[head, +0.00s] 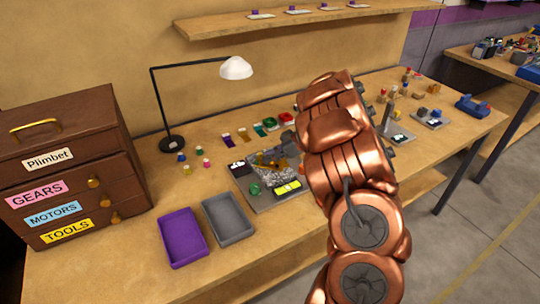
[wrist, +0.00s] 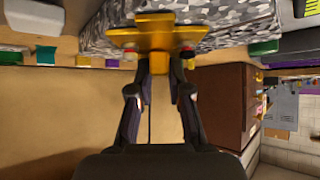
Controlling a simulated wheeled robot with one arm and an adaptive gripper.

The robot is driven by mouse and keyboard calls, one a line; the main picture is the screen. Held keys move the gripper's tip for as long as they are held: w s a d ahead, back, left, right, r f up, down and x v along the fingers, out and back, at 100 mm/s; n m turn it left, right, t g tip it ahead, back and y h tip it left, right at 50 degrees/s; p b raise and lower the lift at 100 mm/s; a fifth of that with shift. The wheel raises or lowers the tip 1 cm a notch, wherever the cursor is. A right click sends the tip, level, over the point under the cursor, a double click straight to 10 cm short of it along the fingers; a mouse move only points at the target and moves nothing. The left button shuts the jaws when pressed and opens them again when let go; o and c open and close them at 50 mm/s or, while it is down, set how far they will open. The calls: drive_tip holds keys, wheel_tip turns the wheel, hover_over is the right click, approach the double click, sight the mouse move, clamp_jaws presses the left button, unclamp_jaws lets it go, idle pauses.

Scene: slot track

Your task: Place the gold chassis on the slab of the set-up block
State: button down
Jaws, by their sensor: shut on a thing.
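The gold chassis (wrist: 150,38) is a flat yellow-gold piece in the wrist view. My gripper (wrist: 167,55) is shut on it, with a fingertip on each side of its narrow part. The set-up block (wrist: 235,18) is grey and speckled, and lies right behind the chassis in that view. In the head view the speckled block (head: 271,177) stands on a grey board on the bench, beside my arm. My arm hides part of that area. I cannot tell whether the chassis touches the slab or is held just above it.
Purple (head: 181,238) and grey (head: 229,219) trays lie at the bench front. A lamp (head: 236,68) and a labelled drawer chest (head: 66,165) stand to the left. A green piece (head: 255,189) and a yellow-faced device (head: 287,187) lie close to the block. Small coloured parts sit behind.

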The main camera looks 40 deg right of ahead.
drive_tip(key=c, duration=1)
unclamp_jaws()
drive_tip(key=shift+f, duration=0.1)
